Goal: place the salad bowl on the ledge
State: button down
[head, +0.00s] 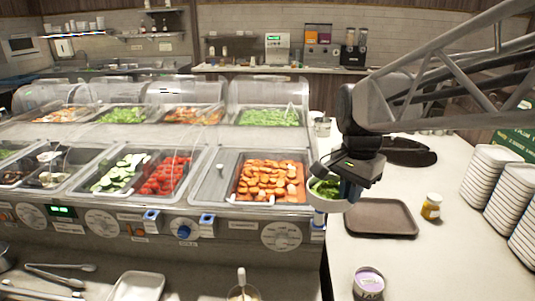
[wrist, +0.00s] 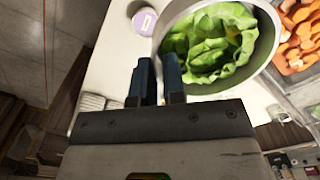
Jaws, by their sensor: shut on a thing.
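The salad bowl (head: 327,203) is a pale bowl of green lettuce, held up near the right end of the food counter. My gripper (head: 345,188) is shut on its rim, and the bowl hangs by the carrot well. In the wrist view the salad bowl (wrist: 272,70) looks level, with its rim at the tips of my gripper (wrist: 160,75). The ledge is probably the pale counter top (head: 460,258) at the right, though I cannot tell for sure. Part of the bowl is hidden behind my gripper in the head view.
Plate stacks (head: 490,172) stand farther right. A purple-lidded tub (head: 368,282) is at the front. Carrots (head: 272,181) fill the well to the left. The counter's front right is clear.

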jog(key=s+a+n, duration=0.4)
jog(key=s+a, duration=0.5)
jog(key=a, duration=0.3)
jog(key=s+a+n, duration=0.5)
jog(key=s+a, duration=0.3)
jog(key=a, duration=0.3)
notch_tip(320, 180, down, 28)
jog(key=shift+a, duration=0.15)
jog(key=w+a, duration=0.3)
jog(key=w, duration=0.1)
jog(key=w+a+f, duration=0.1)
jog(key=w+a, duration=0.6)
jog(key=w, duration=0.1)
jog(key=shift+a+f, duration=0.25)
jog(key=shift+f, duration=0.05)
jog(key=shift+f, duration=1.75)
